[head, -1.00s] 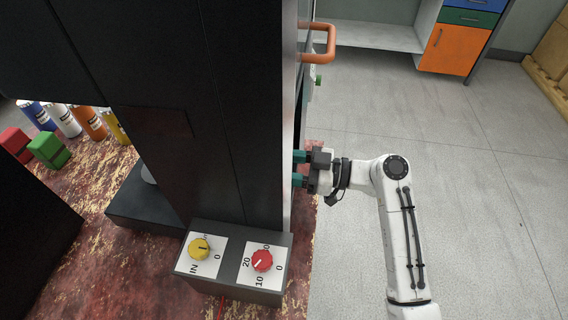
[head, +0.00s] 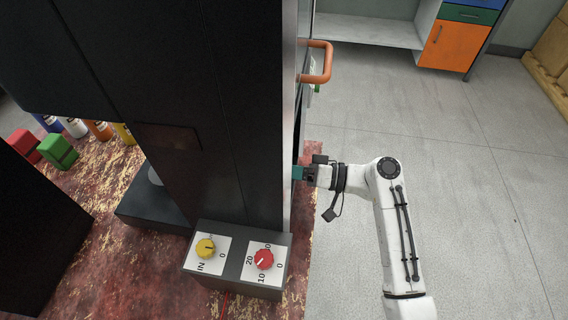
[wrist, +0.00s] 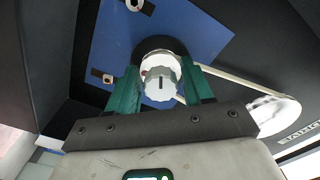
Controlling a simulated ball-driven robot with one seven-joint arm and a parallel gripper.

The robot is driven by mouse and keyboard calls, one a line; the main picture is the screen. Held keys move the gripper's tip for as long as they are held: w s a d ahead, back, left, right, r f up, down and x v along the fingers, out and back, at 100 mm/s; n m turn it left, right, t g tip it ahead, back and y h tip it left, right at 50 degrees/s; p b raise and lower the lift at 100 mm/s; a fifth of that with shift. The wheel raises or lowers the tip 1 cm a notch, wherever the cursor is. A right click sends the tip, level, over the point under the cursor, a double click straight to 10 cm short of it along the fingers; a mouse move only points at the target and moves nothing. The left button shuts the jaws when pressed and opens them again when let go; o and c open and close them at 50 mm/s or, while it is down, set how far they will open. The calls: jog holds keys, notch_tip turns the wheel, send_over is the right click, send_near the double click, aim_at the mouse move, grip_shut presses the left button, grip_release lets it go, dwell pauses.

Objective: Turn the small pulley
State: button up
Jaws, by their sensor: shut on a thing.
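In the wrist view the small pulley (wrist: 160,88) is a pale grey, round, ribbed piece with a dark mark on its face. It sits at the lower edge of a blue plate (wrist: 160,38). The teal fingers of my gripper (wrist: 159,76) are on its left and right sides, shut on it. A pale belt runs from it to a larger pale pulley (wrist: 270,112) at the right. In the head view my gripper (head: 300,173) reaches in at the right side of the black machine (head: 235,100). The pulley and fingertips are hidden there.
A control box (head: 238,260) with a yellow knob and a red knob stands in front of the machine. An orange handle (head: 322,62) sticks out above my gripper. Cans and red and green blocks lie at the left. The floor at the right is clear.

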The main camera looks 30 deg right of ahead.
jog(key=m+p, duration=0.2)
jog(key=m, duration=0.1)
jog(key=m+p, duration=0.1)
jog(key=shift+r+m, duration=0.25)
jog(key=shift+m, duration=0.05)
jog(key=shift+f+m+p, duration=0.1)
jog(key=shift+m+p, duration=0.9)
jog(key=shift+m, duration=0.5)
jog(key=o, duration=0.8)
jog(key=shift+c, duration=0.2)
jog(key=b+v, duration=0.2)
jog(key=v, duration=0.9)
jog(key=shift+w+f, duration=0.1)
